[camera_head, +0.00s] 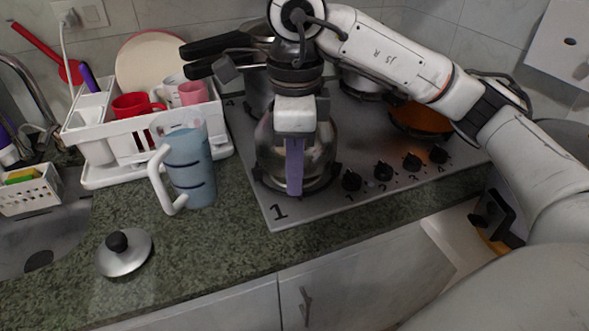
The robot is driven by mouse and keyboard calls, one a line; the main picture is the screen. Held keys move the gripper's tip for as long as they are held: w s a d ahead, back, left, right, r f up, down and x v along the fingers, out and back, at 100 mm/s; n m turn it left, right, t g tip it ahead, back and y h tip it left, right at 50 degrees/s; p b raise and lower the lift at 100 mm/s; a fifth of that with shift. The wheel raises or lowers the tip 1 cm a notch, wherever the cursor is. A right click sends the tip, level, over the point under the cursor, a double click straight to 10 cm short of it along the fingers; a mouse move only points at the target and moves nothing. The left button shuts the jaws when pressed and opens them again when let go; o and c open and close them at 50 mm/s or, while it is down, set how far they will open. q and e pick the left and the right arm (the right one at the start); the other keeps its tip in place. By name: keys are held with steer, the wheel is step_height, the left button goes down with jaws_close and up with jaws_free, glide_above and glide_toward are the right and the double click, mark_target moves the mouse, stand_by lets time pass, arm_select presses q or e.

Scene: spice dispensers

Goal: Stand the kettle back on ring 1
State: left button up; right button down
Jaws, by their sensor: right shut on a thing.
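The kettle (322,150) is a shiny steel pot with a purple handle (294,168) facing me. It is upright over the front left ring of the hob (282,213), behind the printed 1. Dark ring supports show at both sides of its base; I cannot tell whether the base rests fully on them. My right gripper (294,130) comes down from above and is shut on the kettle's handle. It hides the top of the kettle. A steel lid with a black knob (124,252) lies on the counter at the front left. My left gripper is not in view.
A blue measuring jug (191,170) stands close left of the hob. Behind it is a white dish rack (110,177) with cups. Pans (421,119) occupy the back of the hob. Black knobs (383,172) line its front right. The counter before the hob is clear.

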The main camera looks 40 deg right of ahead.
steer(key=shift+f+b, duration=0.35)
steer(key=shift+f, duration=0.1)
steer(key=c, duration=1.7)
jaws_free()
steer(key=shift+c, duration=0.2)
steer(key=shift+o, duration=0.3)
steer(key=shift+r, duration=0.1)
steer(key=shift+r+p, duration=0.3)
steer(key=shift+p, duration=0.15)
step_height(320, 180, up, 12)
steer(key=p, duration=0.3)
steer(key=shift+r, duration=0.25)
